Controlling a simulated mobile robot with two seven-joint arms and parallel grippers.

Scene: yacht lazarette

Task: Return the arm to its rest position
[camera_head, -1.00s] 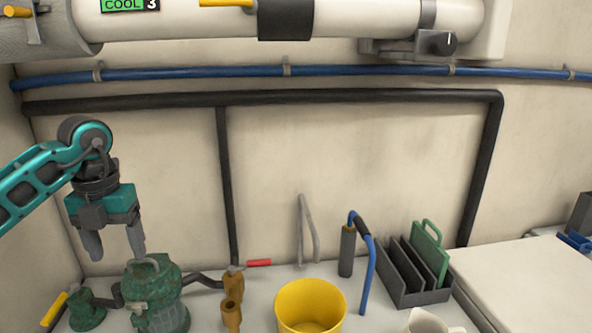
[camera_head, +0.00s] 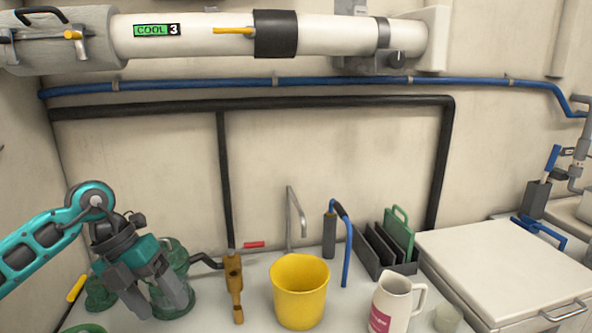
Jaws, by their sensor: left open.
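My left arm comes in from the left edge, and its teal and grey left gripper (camera_head: 157,306) points down over the left end of the counter. Its two grey fingers are apart, with nothing seen held between them. The gripper is in front of a green strainer-like housing (camera_head: 181,262) and hides part of it. I cannot tell whether the fingers touch it. My right gripper is not in view.
A yellow bucket (camera_head: 300,295), a brass valve (camera_head: 234,280) with a red handle, a grey rack (camera_head: 385,262), a white jug (camera_head: 392,308) and a cup (camera_head: 447,318) stand on the counter. A white lid (camera_head: 505,262) lies at right. Pipes cross the wall.

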